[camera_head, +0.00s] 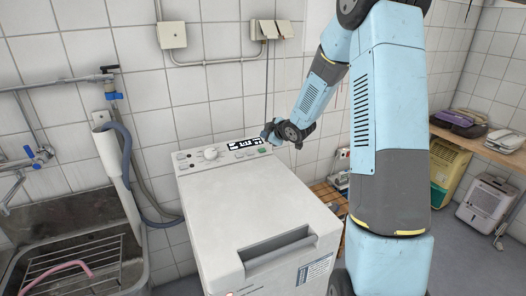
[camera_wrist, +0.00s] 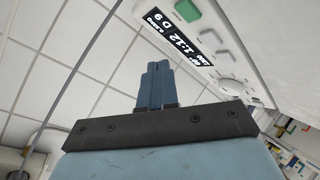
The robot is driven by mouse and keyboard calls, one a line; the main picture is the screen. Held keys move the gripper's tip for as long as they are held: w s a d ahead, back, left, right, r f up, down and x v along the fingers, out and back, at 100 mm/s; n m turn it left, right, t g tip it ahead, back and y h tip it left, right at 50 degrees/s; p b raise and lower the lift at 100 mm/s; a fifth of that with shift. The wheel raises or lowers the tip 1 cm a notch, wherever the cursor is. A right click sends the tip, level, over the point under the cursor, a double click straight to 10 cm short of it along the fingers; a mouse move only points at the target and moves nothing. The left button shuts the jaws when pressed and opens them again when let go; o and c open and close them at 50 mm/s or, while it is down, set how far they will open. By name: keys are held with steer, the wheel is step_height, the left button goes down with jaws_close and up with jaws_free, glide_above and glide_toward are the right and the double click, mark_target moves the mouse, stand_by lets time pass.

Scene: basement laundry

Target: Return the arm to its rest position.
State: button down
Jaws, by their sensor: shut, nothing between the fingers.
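My arm is raised in the right half of the head view, with blue links bent over toward the washing machine. My gripper (camera_head: 268,132) is at the machine's control panel (camera_head: 225,150), by its right end. In the wrist view my gripper (camera_wrist: 157,68) has its blue fingers together, with nothing between them. The panel (camera_wrist: 200,40) lies to the upper right there, with a lit display, buttons and a round knob. I cannot tell whether the fingertips touch the panel. The white top-loading washing machine (camera_head: 235,195) has its lid shut.
A steel sink (camera_head: 75,235) with a rack and a pink hose stands at left, under pipes and taps. A wooden shelf (camera_head: 480,145) with containers and a white dehumidifier (camera_head: 485,200) are at right. The tiled wall (camera_head: 215,95) is close behind the machine.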

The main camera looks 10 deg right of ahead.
steer(key=shift+r, duration=0.1)
stand_by(0.4)
steer(key=s+d+r+m+g+h, duration=0.25)
steer(key=s+r+m+h, duration=0.4)
steer(key=s+r, duration=1.1)
steer(key=s+a+r+m+g+y, duration=0.1)
steer(key=s+m, duration=0.6)
steer(key=s, duration=2.1)
steer(key=shift+a+g+y, duration=0.55)
steer(key=shift+a+g, duration=0.15)
steer(key=shift+g, duration=0.55)
